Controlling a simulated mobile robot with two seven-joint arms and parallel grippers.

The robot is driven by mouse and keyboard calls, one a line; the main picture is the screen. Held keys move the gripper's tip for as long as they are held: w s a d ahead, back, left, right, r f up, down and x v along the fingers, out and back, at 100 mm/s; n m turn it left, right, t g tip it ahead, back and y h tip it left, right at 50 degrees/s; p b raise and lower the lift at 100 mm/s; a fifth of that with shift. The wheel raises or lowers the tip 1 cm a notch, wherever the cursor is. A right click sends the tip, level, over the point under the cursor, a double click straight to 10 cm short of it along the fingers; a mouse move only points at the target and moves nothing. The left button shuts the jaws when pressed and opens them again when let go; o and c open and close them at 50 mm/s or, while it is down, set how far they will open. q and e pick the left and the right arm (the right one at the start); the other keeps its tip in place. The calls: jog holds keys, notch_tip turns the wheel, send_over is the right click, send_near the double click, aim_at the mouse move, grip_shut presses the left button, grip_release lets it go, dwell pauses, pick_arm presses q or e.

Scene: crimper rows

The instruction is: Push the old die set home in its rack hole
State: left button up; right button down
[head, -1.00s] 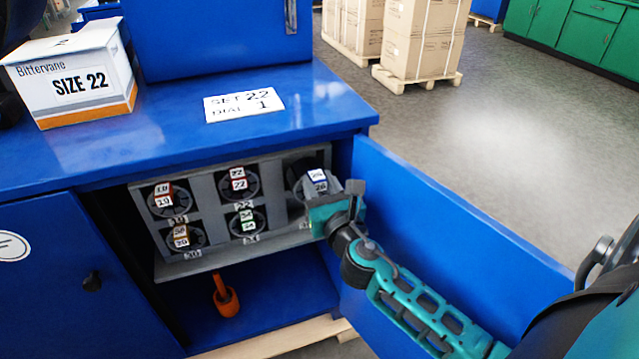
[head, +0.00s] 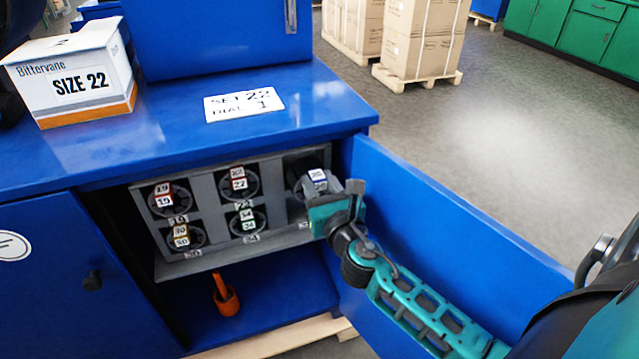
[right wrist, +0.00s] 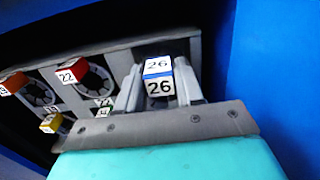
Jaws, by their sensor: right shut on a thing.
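The old die set, a block with white and blue 26 labels (head: 317,178), is at the top right hole of the grey rack (head: 205,190) in the blue cabinet. My right gripper (head: 332,192) is shut on it, in front of that hole. In the right wrist view the 26 block (right wrist: 158,78) sits between the two fingers of the right gripper (right wrist: 158,92). The dark hole shows partly behind it; the gripper hides the rest, so how deep the set sits cannot be told. My left gripper is not in view.
Other holes hold die sets marked 19, 22 (head: 238,180), 30 and 34. The open blue door (head: 440,235) stands close to the right of my arm. An orange tool (head: 225,296) is on the shelf below.

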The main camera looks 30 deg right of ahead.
aim_at(313, 170)
jog(key=shift+w+d+r, duration=0.15)
jog(key=shift+w+r, duration=0.05)
jog(key=shift+w, duration=0.35)
jog(key=shift+w+d+r, duration=0.1)
jog(key=shift+w+r, duration=0.05)
jog(key=shift+w, duration=0.4)
dwell(0.4)
jog(key=shift+x, duration=1.95)
